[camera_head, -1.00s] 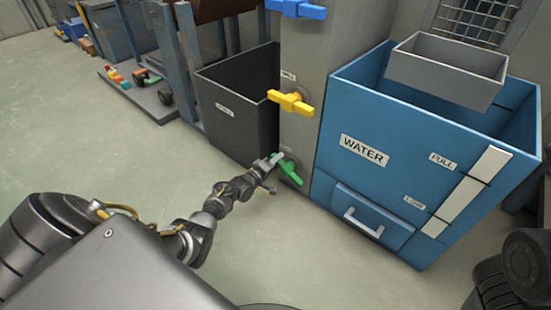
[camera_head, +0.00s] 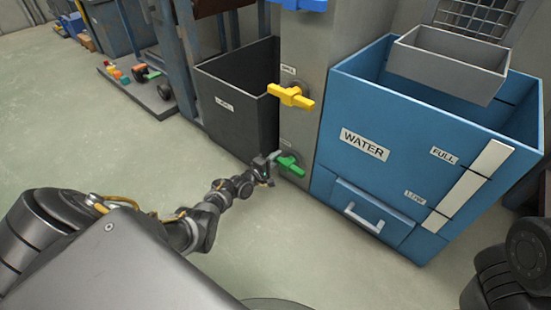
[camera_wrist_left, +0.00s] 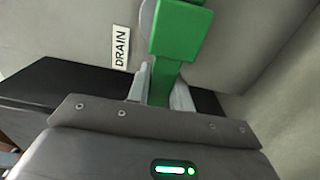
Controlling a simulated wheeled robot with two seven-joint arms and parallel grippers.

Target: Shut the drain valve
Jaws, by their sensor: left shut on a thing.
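The drain valve is a green lever handle (camera_head: 290,165) low on the grey column. It also shows in the left wrist view (camera_wrist_left: 180,32), beside a white label reading DRAIN (camera_wrist_left: 121,47). My left gripper (camera_head: 272,158) is shut on one arm of the green handle. In the left wrist view its two fingers (camera_wrist_left: 160,88) lie on either side of the green bar. In the head view the handle lies close to level, tilting down to the right. My right gripper is not in view.
A yellow valve (camera_head: 291,95) and a blue valve (camera_head: 302,5) sit above on the same column (camera_head: 303,60). A blue WATER tank (camera_head: 390,170) stands to the right, a dark bin (camera_head: 228,105) to the left. The floor in front is clear.

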